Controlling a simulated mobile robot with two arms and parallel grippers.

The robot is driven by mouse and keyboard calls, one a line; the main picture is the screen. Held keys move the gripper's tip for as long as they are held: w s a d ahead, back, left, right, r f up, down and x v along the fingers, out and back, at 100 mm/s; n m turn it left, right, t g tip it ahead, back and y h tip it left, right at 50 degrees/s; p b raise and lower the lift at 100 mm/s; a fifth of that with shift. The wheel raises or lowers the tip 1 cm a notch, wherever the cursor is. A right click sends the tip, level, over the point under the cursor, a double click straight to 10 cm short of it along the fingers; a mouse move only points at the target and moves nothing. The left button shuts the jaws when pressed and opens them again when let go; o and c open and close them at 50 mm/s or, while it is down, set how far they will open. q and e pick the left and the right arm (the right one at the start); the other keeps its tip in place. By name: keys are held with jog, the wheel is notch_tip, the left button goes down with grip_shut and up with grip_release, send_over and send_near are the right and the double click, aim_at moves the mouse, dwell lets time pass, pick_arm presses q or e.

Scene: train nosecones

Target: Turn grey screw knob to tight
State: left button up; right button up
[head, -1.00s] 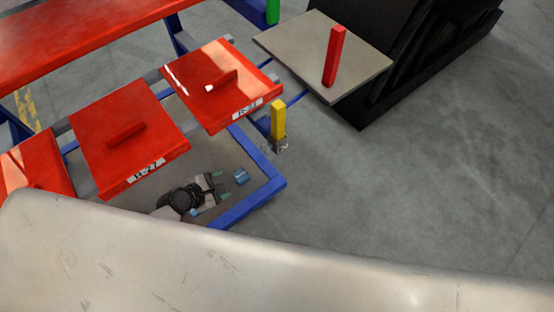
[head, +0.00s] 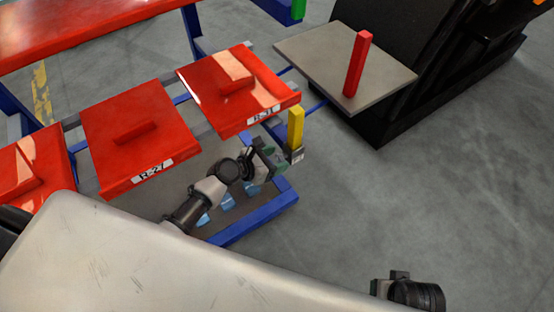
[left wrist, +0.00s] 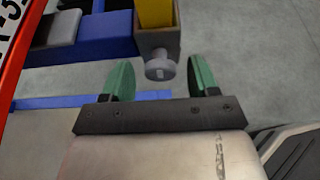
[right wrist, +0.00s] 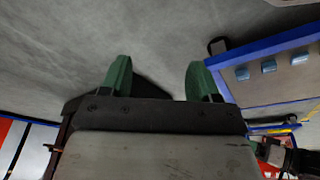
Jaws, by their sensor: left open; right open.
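The grey screw knob (left wrist: 160,66) shows in the left wrist view on the face of a metal bracket (left wrist: 158,42) that holds a yellow post (left wrist: 155,12). My left gripper (left wrist: 159,78) is open with its green fingers spread to either side of the knob. The knob lies just beyond the fingertips, and I see no contact. In the head view the left gripper (head: 270,160) is close to the bracket (head: 296,154) under the yellow post (head: 296,127). The knob itself cannot be made out there. My right gripper (right wrist: 160,78) is open and empty, over grey floor.
Red plates (head: 235,90) with raised handles sit on the blue frame (head: 255,220) beside the left arm. A grey board (head: 335,58) with a red post (head: 357,64) stands behind. Blue pieces (right wrist: 269,67) lie on the frame's lower shelf. The floor at right is open.

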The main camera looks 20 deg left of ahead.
pick_arm(q)
jog(key=shift+w+d+f, duration=0.15)
jog(key=shift+w+d, duration=0.15)
pick_arm(e)
jog(key=shift+r, duration=0.5)
pick_arm(q)
jog(key=c, duration=0.9)
